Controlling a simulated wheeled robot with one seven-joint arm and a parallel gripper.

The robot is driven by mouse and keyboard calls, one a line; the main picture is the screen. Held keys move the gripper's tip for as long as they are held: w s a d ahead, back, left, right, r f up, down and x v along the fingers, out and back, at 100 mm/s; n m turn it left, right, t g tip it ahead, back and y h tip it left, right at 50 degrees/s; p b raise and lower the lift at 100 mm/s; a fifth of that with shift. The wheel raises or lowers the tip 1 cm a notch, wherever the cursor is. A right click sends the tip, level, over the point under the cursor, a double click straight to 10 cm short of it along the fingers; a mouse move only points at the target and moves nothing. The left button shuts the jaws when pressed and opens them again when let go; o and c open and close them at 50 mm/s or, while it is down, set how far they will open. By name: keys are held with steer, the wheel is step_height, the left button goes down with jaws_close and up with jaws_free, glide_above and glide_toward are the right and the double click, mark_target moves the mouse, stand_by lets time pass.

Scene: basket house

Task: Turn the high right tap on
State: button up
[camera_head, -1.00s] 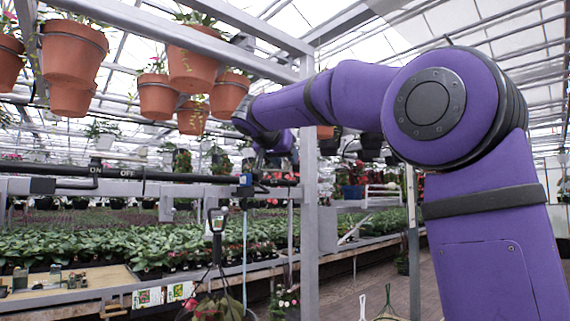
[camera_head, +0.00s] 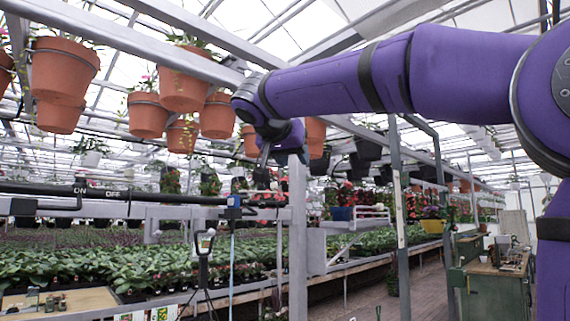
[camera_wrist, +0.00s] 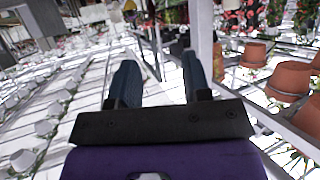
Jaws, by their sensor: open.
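A black pipe (camera_head: 150,196) runs across the left of the head view, with white ON and OFF labels (camera_head: 100,191) on it. A dark bent tap handle (camera_head: 62,206) hangs beneath the ON label. I cannot tell for sure which of these is the high right tap. My gripper (camera_head: 265,158) is up and to the right of the blue fitting, apart from it, near a grey post. In the wrist view my gripper (camera_wrist: 160,82) shows two dark fingers spread apart, with nothing held between them.
Terracotta pots (camera_head: 182,92) hang from an overhead beam (camera_head: 130,38) near my arm. A grey upright post (camera_head: 297,235) stands just below my gripper. Plant benches (camera_head: 130,265) fill the lower left. A green workbench (camera_head: 490,290) stands right; the aisle floor (camera_head: 425,290) looks clear.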

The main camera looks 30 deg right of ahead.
steer(key=shift+s+a, duration=0.2)
steer(key=shift+s, duration=0.8)
steer(key=shift+o, duration=0.2)
step_height(320, 180, down, 13)
steer(key=w+m+g+y, duration=0.15)
steer(key=m+y, duration=0.35)
steer(key=y, duration=0.5)
steer(key=w+d+r+m+t+y, duration=0.3)
steer(key=d+r+m+t+y, duration=0.7)
steer(key=m, duration=0.5)
steer(key=w+a+f+h, duration=0.1)
steer(key=w+a+f, duration=0.1)
steer(key=w+a, duration=0.4)
steer(key=w, duration=0.3)
steer(key=shift+w+t, duration=0.2)
steer(key=shift+t, duration=0.15)
steer(key=shift+c, duration=0.4)
